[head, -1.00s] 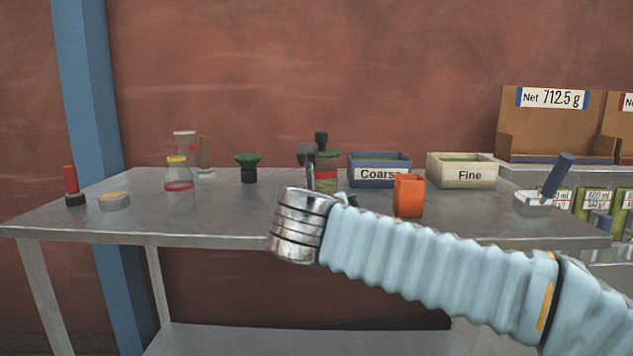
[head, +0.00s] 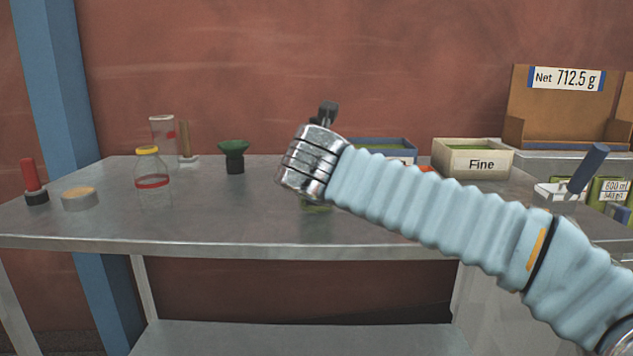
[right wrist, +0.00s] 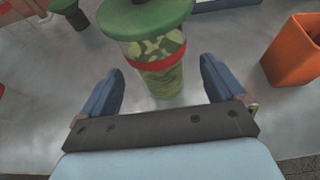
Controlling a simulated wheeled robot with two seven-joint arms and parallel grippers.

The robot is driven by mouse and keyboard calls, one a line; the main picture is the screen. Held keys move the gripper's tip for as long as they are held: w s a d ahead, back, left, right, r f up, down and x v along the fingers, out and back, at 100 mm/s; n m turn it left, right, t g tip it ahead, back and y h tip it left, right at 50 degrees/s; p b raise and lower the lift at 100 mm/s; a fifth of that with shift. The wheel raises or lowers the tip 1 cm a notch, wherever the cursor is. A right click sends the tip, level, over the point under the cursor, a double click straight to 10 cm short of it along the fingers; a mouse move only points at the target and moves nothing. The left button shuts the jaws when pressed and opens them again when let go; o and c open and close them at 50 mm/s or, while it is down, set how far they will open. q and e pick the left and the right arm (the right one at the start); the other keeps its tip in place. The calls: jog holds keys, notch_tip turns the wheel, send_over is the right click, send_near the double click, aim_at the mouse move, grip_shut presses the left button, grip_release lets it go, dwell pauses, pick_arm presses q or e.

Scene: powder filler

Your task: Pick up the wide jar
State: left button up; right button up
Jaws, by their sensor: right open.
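A jar with a green lid, red band and green patterned contents (right wrist: 158,66) stands upright in the right wrist view. In the head view my right arm hides most of it; a bit of its green base (head: 316,207) shows. My right gripper (right wrist: 160,72) is open and empty, its blue fingers on either side of the jar's lower part in the picture. I cannot tell whether they reach around it. Another jar, clear with a yellow rim and red band (head: 153,182), stands at the table's left. My left gripper is not in view.
On the metal table (head: 230,215) stand a green funnel (head: 233,152), a red-handled tool (head: 33,180) and the Fine box (head: 472,160). An orange cup (right wrist: 293,52) stands right of the jar in the wrist view. The table's front left is clear.

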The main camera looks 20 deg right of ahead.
jog(key=x, duration=0.5)
jog(key=shift+w+p, duration=0.25)
jog(key=shift+p, duration=0.05)
jog(key=shift+a+r, duration=0.1)
jog(key=c, duration=1)
